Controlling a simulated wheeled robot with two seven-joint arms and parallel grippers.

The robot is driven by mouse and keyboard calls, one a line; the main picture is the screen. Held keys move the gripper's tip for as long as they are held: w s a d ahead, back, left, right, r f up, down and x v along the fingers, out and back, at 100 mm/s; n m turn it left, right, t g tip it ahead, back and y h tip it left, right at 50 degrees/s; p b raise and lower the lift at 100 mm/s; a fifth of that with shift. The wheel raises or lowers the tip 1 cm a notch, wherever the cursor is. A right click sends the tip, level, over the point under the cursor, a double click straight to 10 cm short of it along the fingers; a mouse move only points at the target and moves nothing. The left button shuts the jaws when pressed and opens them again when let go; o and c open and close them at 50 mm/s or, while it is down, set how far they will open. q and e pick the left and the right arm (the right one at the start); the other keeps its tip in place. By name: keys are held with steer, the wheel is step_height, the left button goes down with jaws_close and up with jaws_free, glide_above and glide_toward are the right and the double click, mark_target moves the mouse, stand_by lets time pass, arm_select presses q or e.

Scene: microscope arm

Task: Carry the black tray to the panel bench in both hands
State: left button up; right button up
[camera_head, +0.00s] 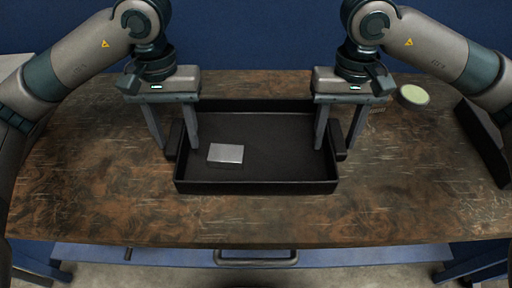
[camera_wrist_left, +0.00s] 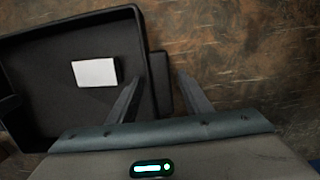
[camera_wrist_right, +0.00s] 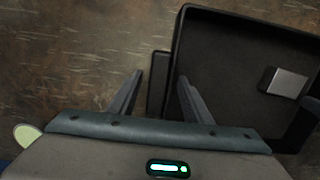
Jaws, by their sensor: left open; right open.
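The black tray (camera_head: 255,187) lies on the brown worn bench top, with a small silver-grey block (camera_head: 226,153) inside it, left of its middle. The tray has a side handle at each end. My left gripper (camera_head: 178,149) is open at the left end, one finger inside the tray and one outside, around the left handle (camera_wrist_left: 160,83). My right gripper (camera_head: 337,149) is open at the right end in the same way, around the right handle (camera_wrist_right: 158,84). The block also shows in the left wrist view (camera_wrist_left: 95,72) and the right wrist view (camera_wrist_right: 288,82).
The bench top (camera_head: 100,185) is clear in front of the tray and to its left. A pale green round object (camera_head: 413,95) sits at the back right. A dark object (camera_head: 484,140) stands at the right edge. A bar handle (camera_head: 256,261) shows below the bench's front edge.

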arm_select(q)
step_height(320, 180, up, 12)
steer(key=w, duration=0.1)
steer(key=shift+w+f, duration=0.15)
stand_by(0.4)
arm_select(e)
steer(key=shift+r, duration=0.15)
step_height(320, 180, up, 12)
steer(key=w, duration=0.1)
steer(key=shift+w, duration=0.25)
stand_by(0.4)
stand_by(0.5)
